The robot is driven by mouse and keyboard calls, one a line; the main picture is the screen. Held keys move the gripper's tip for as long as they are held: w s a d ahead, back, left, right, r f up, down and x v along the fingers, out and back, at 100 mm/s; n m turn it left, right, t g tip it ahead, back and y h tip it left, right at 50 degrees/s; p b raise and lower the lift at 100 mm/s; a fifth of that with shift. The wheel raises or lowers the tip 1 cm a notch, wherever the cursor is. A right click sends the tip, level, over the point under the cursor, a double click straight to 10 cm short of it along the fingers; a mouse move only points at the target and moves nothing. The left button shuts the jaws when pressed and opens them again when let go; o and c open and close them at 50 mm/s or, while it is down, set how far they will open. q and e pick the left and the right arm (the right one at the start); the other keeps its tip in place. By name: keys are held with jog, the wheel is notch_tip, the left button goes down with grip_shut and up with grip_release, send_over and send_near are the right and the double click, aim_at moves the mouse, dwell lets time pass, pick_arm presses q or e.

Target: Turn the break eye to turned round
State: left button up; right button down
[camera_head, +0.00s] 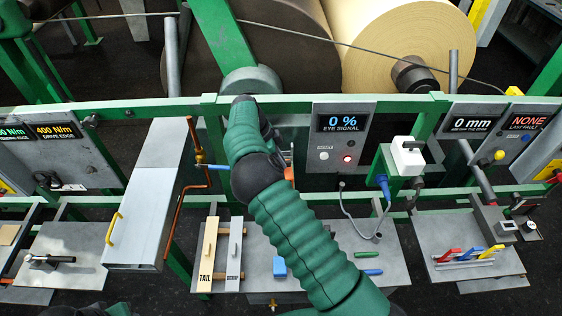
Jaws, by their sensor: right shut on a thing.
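My right arm comes up from the bottom middle. Its gripper (246,112) end is up at the green rail, in front of the machine, left of the eye signal panel (341,124). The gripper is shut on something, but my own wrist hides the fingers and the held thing. The panel reads 0 % EYE SIGNAL and has a white button and a lit red lamp. I cannot make out the break eye for sure. A slim blue and brass fitting (212,167) sticks out left from behind my wrist.
A white box (407,155) with a blue-plugged cable sits on a green bracket at the right. Large rolls (400,45) stand behind the green rail (180,108). A copper pipe (180,205) and a grey cover (150,200) stand left.

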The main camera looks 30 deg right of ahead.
jog(key=shift+w+a+f+m, duration=0.15)
jog(key=shift+a+m, duration=0.1)
jog(key=shift+m, duration=0.15)
